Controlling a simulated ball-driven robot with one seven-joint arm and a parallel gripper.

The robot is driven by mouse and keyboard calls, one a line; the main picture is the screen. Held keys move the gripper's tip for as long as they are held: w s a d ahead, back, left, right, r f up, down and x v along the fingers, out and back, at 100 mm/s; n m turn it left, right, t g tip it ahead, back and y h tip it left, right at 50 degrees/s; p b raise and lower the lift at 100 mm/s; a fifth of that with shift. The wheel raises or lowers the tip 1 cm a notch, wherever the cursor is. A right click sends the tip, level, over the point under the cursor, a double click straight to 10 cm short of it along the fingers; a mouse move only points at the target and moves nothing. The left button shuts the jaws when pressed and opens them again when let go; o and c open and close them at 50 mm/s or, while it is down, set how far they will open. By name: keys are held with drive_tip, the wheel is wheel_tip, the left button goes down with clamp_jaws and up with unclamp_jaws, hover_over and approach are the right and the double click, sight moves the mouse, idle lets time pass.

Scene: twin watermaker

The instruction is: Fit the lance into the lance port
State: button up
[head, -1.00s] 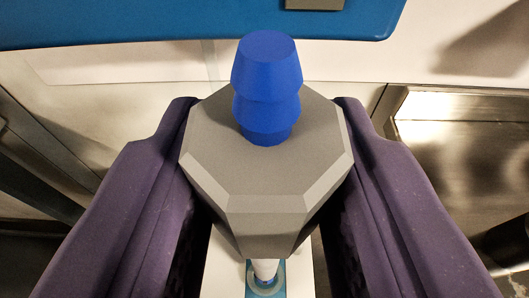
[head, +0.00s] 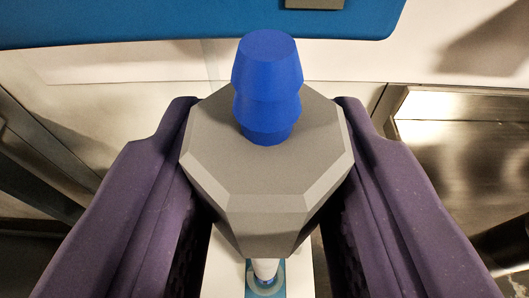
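The lance (head: 265,180) shows as a grey faceted body with a ribbed blue tip (head: 267,90) on top. My gripper (head: 267,150) is shut on the grey body, with one purple finger against each side. A thin white shaft (head: 264,268) shows below the body, in line with it. Its lower end appears over a blue ring-shaped fitting (head: 266,284) on a white surface, which may be the lance port. I cannot tell whether the shaft is in the fitting or above it, as the grey body hides most of it.
A blue panel (head: 150,22) with a grey block (head: 315,4) runs across the top. A pale wall or cabinet face (head: 110,66) lies behind. A shiny metal surface (head: 455,150) is at right, with a dark round object (head: 508,240) at its lower edge. Dark bars stand at left.

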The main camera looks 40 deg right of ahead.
sight(266, 275)
drive_tip(key=shift+f+b, duration=4.05)
drive_tip(key=shift+f, duration=1.9)
drive_tip(key=shift+r, duration=0.15)
drive_tip(key=shift+r+p, duration=3.9)
drive_tip(key=shift+r, duration=1.6)
